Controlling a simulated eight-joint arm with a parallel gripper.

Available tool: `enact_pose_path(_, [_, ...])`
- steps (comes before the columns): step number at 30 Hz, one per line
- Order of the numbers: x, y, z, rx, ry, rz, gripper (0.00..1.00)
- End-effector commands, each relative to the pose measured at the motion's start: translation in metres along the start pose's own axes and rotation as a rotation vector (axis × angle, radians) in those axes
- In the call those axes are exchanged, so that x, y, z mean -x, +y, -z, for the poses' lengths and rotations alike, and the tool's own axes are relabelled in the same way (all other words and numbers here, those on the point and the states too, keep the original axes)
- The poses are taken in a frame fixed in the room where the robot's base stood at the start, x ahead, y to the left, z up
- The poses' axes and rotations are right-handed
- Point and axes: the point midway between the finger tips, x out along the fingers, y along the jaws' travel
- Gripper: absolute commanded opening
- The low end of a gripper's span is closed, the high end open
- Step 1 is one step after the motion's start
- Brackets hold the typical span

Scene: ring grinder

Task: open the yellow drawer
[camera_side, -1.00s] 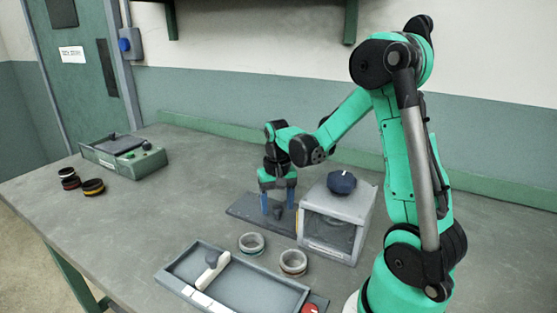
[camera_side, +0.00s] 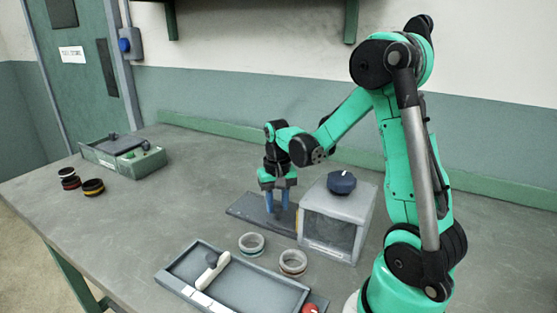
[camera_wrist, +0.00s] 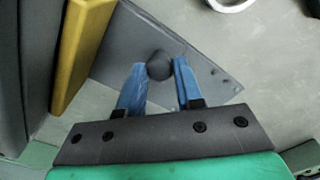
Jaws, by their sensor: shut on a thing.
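My gripper (camera_side: 277,208) is lowered beside the grey box (camera_side: 353,207), over a flat grey plate (camera_side: 244,207). In the wrist view, the blue fingers of my gripper (camera_wrist: 158,68) are shut on a dark round knob (camera_wrist: 158,63) standing above the plate. A yellow panel (camera_wrist: 80,52) shows at left in the wrist view, next to a dark grey wall. In the side view only a thin yellow edge (camera_side: 297,220) shows between the plate and the box. I cannot tell how the knob joins the yellow panel.
A dark blue knob (camera_side: 342,182) tops the box. Two rings (camera_side: 252,244) stand in front, near a grey tray (camera_side: 245,287) with a white-handled tool (camera_side: 210,272). Several rings (camera_side: 92,187) and a green-grey machine (camera_side: 125,152) lie far left. The table between is clear.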

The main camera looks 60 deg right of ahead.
Motion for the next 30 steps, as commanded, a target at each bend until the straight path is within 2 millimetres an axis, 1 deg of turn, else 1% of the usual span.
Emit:
enact_pose_path(22, [0.0, -0.002, 0.001, 0.002, -0.002, 0.002, 0.0])
enact_pose_path(26, [0.0, -0.014, 0.014, 0.004, -0.003, 0.002, 0.0])
enact_pose_path(30, [0.0, -0.04, 0.04, 0.005, -0.003, 0.001, 0.0])
